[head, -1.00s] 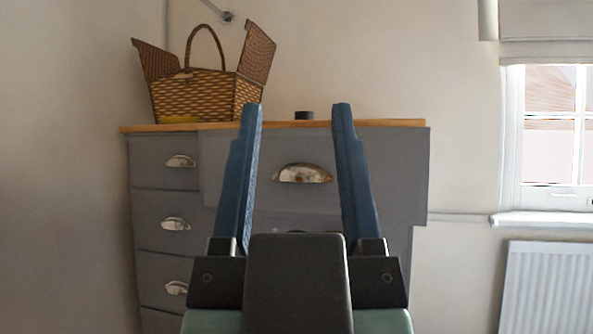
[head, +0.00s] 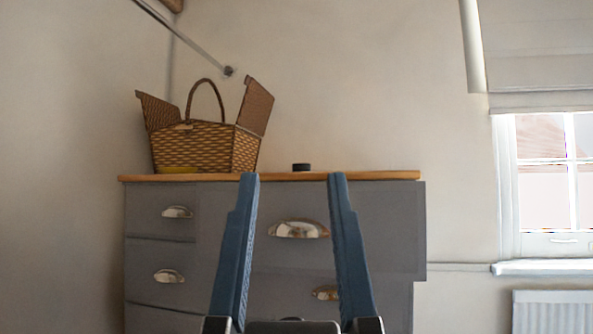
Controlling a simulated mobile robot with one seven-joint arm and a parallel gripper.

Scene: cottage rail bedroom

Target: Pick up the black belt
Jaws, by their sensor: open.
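A small dark object (head: 302,167), which looks like the rolled black belt, sits on the wooden top of the grey chest of drawers (head: 160,225). It is near the back edge of what I can see, right of the basket. My gripper (head: 293,177) is open and empty, with its two blue fingers pointing up in the picture. How far apart in depth I cannot tell.
An upper right drawer front (head: 375,235) juts out. A window (head: 545,180) and radiator (head: 553,311) are at right. The top right of the belt looks clear.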

